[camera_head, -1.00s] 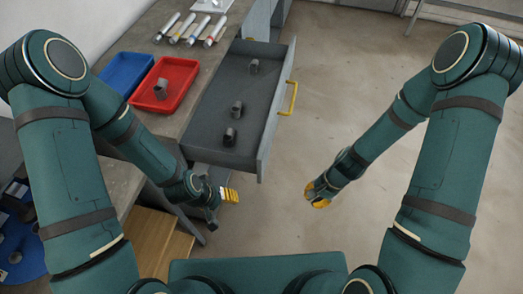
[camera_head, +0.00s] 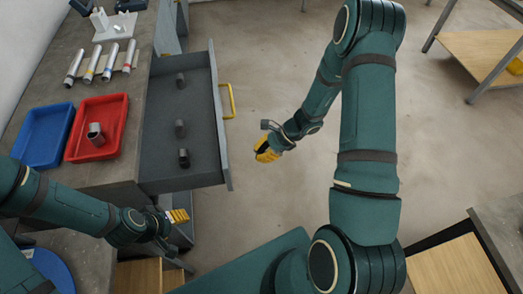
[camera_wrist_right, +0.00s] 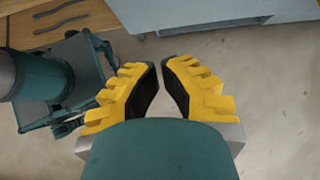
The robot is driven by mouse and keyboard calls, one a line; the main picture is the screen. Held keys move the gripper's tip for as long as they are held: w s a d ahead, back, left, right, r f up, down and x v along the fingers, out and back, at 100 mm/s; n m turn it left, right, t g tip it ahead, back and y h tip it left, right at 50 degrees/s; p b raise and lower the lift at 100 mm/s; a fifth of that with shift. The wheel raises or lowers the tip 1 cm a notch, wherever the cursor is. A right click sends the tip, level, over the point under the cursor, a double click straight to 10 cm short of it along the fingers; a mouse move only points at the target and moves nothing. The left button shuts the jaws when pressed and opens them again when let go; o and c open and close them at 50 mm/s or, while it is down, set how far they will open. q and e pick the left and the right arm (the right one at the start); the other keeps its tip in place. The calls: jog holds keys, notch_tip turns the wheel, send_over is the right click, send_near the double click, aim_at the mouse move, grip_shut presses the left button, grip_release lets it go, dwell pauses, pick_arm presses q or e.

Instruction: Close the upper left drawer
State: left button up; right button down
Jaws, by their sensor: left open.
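The grey drawer (camera_head: 152,160) is pulled out from the workbench at upper left in the head view. Its yellow handle (camera_head: 228,101) is on its front panel, facing right. My left gripper (camera_head: 180,216) is open and empty, near the drawer's lower front corner.
A blue tray (camera_head: 43,137) and a red tray (camera_head: 117,112) with a grey part (camera_head: 95,134) are on the workbench. Tubes (camera_head: 103,63) lie behind them. Another table (camera_head: 505,220) is at lower right. The floor right of the drawer is clear.

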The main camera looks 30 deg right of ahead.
pick_arm(q)
jog(key=shift+s+f, duration=0.1)
jog(key=shift+f, duration=0.25)
pick_arm(e)
jog(key=w+a+f, duration=0.2)
jog(key=a+f, duration=0.2)
jog(key=a, duration=0.4)
jog(key=shift+w, duration=0.15)
pick_arm(q)
jog(key=shift+b, duration=0.3)
